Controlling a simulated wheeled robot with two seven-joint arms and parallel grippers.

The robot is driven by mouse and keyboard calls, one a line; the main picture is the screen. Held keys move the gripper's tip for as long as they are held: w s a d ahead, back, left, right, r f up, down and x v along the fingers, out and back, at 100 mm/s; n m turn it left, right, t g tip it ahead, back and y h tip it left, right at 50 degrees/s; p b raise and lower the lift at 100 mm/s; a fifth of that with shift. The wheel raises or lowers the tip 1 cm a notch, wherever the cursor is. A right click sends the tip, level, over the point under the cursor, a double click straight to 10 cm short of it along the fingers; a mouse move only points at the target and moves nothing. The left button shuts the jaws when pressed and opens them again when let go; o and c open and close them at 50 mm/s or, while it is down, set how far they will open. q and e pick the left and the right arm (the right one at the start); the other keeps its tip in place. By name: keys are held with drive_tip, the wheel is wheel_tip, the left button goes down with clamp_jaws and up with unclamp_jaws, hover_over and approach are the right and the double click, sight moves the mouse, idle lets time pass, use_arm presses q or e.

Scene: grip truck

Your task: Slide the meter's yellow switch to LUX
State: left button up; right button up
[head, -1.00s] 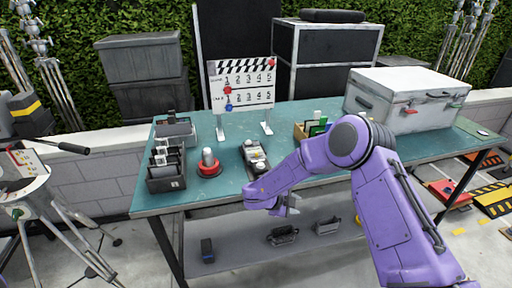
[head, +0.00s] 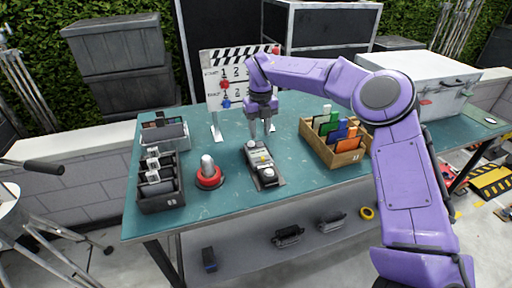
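The meter (head: 262,170) is a dark, narrow device with pale parts and a light round knob or dome near its front end. It lies on the teal table, left of the wooden box. A yellowish patch shows on its upper face, but the switch and its lettering are too small to make out. My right gripper (head: 260,136) points down over the far end of the meter, its two fingers apart with nothing seen between them. I cannot tell whether the fingertips touch the meter. My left gripper is not in view.
A red-based dome (head: 209,178) and a black divided holder (head: 160,192) stand left of the meter. A wooden box (head: 346,158) with coloured cards stands right. The clapperboard (head: 226,80) is behind. The teal table (head: 225,213) is clear in front.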

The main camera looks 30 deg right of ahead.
sight(262, 152)
drive_tip(key=f, duration=0.1)
drive_tip(key=s+f, duration=0.1)
drive_tip(key=f, duration=0.1)
drive_tip(key=shift+s+d+p, duration=0.1)
drive_tip(key=shift+s+p, duration=0.05)
drive_tip(key=shift+p, duration=0.2)
drive_tip(key=f, duration=0.4)
drive_tip(key=f+p, duration=0.1)
drive_tip(key=f, duration=0.1)
drive_tip(key=shift+w+d+f, duration=0.1)
drive_tip(key=shift+w+d, duration=0.1)
drive_tip(key=shift+w, duration=0.05)
drive_tip(key=shift+f, duration=0.1)
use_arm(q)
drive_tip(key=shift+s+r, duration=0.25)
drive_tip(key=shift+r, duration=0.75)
use_arm(e)
drive_tip(key=shift+s+a, duration=0.1)
drive_tip(key=shift+s, duration=0.05)
clamp_jaws()
